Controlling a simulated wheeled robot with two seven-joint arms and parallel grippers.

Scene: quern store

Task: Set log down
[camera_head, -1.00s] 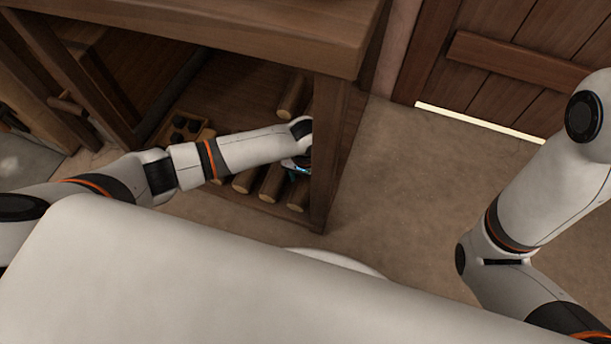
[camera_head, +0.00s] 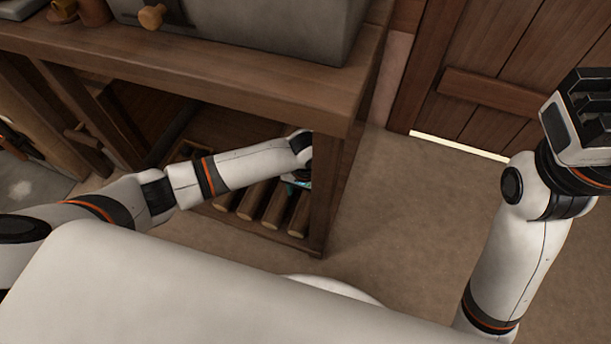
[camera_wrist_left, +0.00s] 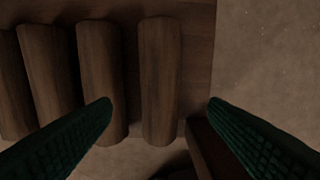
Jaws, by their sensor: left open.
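Several brown logs lie side by side on the low shelf (camera_wrist_left: 190,12) under the wooden bench. In the head view, the rightmost log (camera_head: 300,214) is beside the bench's front corner post. My left gripper (camera_head: 297,183) reaches in under the bench top, partly hidden by its own wrist. In the left wrist view, my left gripper (camera_wrist_left: 160,105) is open. Its two green fingers are apart, with the end log (camera_wrist_left: 160,65) between them in the picture and a gap on each side. Another log (camera_wrist_left: 102,70) lies left of it, partly behind the left fingertip.
The bench top (camera_head: 240,90) overhangs the shelf. A corner post (camera_head: 326,190) stands right of the logs. A grey block (camera_head: 270,30) with a wooden knob sits on the bench. Bare floor (camera_head: 410,220) lies to the right, before a wooden door (camera_head: 500,70).

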